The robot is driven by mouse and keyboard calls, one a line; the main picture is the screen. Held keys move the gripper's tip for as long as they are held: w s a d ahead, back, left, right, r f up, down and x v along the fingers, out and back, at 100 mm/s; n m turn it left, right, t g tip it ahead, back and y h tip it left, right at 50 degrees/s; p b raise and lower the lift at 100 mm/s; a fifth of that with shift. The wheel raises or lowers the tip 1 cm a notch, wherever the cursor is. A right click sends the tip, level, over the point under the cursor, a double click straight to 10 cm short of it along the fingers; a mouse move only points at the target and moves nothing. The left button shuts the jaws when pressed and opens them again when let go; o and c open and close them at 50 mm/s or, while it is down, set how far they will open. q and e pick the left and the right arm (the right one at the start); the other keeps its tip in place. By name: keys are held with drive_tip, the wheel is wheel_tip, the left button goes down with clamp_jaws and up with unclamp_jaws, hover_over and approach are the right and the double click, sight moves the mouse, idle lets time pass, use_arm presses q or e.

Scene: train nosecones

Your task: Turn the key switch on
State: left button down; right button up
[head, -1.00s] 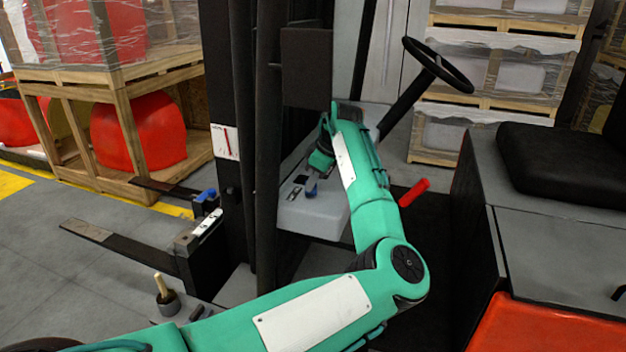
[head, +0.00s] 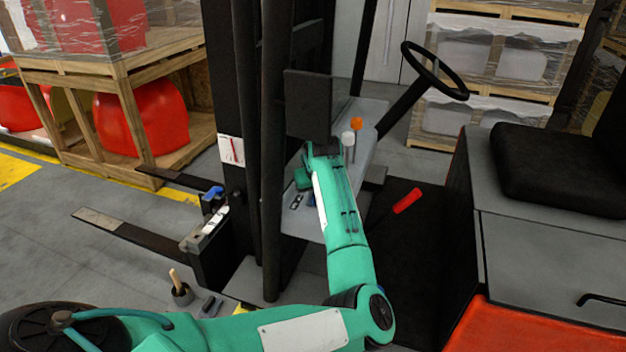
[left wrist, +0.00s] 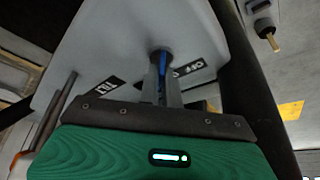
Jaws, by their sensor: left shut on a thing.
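The key switch sits on the grey dashboard panel (head: 298,226) of the forklift. Its blue key (left wrist: 162,66) stands between the fingers of my left gripper (left wrist: 162,72) in the left wrist view. The gripper is shut on the key. An OFF label (left wrist: 188,68) lies to the right of the key and another label (left wrist: 103,92), apparently ON, to its left. In the head view my left arm comes over the panel, a small blue part (head: 310,198) shows beside its wrist, and the fingertips are hidden. My right gripper is not in view.
A white-topped lever (head: 348,139) and an orange-topped lever (head: 356,124) stand behind my wrist. The steering wheel (head: 435,70) is to the right, the dark mast (head: 272,150) close to the left. A red lever (head: 407,200) and black seat (head: 560,165) are further right.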

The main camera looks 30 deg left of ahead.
use_arm(q)
drive_tip(key=m+p, duration=0.2)
drive_tip(key=p, duration=0.1)
drive_tip(key=m+t+h+p, duration=0.1)
drive_tip(key=shift+s+a+r+m+p, duration=0.1)
drive_tip(key=shift+a+r+m+p, duration=0.05)
drive_tip(key=shift+r+m+p, duration=0.15)
drive_tip(key=shift+f+m+p, duration=0.25)
drive_tip(key=shift+m+p, duration=0.45)
drive_tip(key=c, duration=1.6)
unclamp_jaws()
drive_tip(key=shift+h, duration=0.3)
